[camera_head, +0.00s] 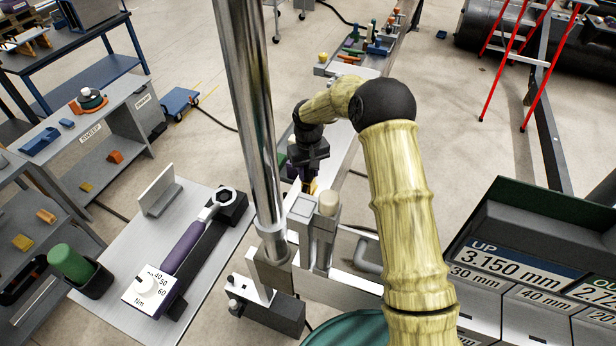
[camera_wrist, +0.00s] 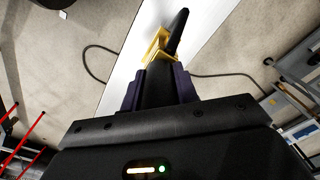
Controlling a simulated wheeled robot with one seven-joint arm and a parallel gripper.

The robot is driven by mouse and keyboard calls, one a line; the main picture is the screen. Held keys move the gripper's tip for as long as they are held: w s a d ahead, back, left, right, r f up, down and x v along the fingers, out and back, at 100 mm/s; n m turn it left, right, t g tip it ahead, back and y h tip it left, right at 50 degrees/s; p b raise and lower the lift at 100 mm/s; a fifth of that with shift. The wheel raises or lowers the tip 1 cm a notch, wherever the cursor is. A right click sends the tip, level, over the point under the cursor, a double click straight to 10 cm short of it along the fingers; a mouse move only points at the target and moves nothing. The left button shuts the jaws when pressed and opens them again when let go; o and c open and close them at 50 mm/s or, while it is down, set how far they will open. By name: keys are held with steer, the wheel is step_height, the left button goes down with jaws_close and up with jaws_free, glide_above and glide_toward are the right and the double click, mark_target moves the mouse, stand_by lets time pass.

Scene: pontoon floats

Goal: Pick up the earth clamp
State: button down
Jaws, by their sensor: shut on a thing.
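The earth clamp shows in the wrist view as a yellow bracket-like part (camera_wrist: 158,47) with a black bar running back between the fingers and a black end reaching forward. My gripper (camera_wrist: 162,72) has dark purple fingers closed on its black part. In the head view my gripper (camera_head: 308,180) points down over a pale narrow surface beyond the steel column, and a little of the clamp's yellow (camera_head: 312,188) shows below it. The column and arm hide much of the clamp there. I cannot tell whether the clamp still touches the surface.
A torque wrench (camera_head: 185,245) lies on a grey board at the left. A grey bench marked SWEEP (camera_head: 95,140) stands behind it. Labelled bins (camera_head: 520,270) are at the lower right. A red ladder (camera_head: 520,60) stands at the back right. Dark cables (camera_wrist: 90,62) lie beside the pale surface.

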steer(key=shift+w+r, duration=0.1)
steer(key=shift+r, duration=0.1)
steer(key=shift+r+b, duration=0.25)
steer(key=shift+b, duration=0.05)
step_height(320, 180, up, 9)
steer(key=b, duration=0.3)
steer(key=shift+r, duration=0.15)
stand_by(0.4)
steer(key=shift+a, duration=0.1)
stand_by(1.6)
